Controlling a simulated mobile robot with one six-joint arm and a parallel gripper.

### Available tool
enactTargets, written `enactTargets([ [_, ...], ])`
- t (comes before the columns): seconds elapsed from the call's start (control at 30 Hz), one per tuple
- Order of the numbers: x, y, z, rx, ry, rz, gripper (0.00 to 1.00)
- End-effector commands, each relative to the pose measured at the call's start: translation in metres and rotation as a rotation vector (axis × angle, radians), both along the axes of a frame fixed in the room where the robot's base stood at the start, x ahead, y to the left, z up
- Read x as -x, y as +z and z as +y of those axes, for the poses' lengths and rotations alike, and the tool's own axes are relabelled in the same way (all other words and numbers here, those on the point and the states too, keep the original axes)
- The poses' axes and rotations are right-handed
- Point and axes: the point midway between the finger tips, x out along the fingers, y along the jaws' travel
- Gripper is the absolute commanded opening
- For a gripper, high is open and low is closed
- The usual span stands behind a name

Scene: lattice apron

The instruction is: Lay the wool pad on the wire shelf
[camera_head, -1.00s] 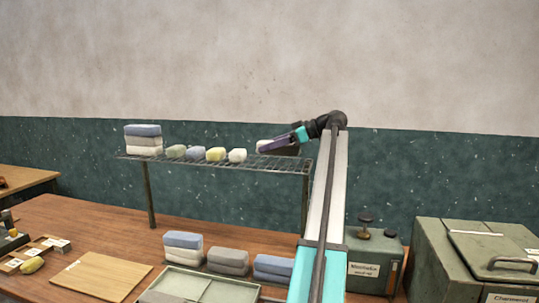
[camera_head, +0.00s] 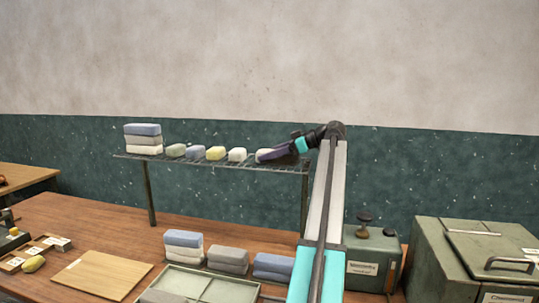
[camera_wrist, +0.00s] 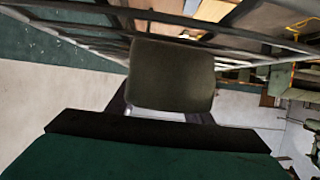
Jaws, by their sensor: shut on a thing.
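My gripper (camera_head: 272,154) is shut on a pale pad, taken as the wool pad (camera_head: 261,155). It holds the pad at the right part of the wire shelf (camera_head: 225,164), just right of a white block. The pad is about level with the blocks there; I cannot tell if it touches the wires. In the wrist view the wool pad (camera_wrist: 172,75) looks dark and shaded between the fingers, with the wire shelf (camera_wrist: 215,22) running close along its edge. The fingers hide part of the pad in the head view.
On the shelf stand a white block (camera_head: 237,155), a yellow block (camera_head: 216,153), a blue-grey block (camera_head: 195,153), a green block (camera_head: 176,151) and a stack of folded cloths (camera_head: 143,139). Below are more cloth stacks (camera_head: 228,260) and a divided tray (camera_head: 215,290).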

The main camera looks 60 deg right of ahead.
Motion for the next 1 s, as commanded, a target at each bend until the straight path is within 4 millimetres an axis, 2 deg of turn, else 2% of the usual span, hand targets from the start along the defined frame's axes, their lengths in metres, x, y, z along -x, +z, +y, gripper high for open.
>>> enactTargets([
  [0.13, 0.000, -0.004, 0.000, 0.000, 0.000, 0.000, 0.25],
  [0.17, 0.000, -0.003, 0.000, 0.000, 0.000, 0.000, 0.51],
  [0.23, 0.000, -0.002, 0.000, 0.000, 0.000, 0.000, 0.63],
  [0.27, 0.000, -0.002, 0.000, 0.000, 0.000, 0.000, 0.65],
  [0.73, 0.001, 0.001, -0.001, 0.000, -0.001, 0.000, 0.65],
  [1.0, 0.029, 0.011, -0.011, 0.002, -0.002, -0.001, 0.65],
])
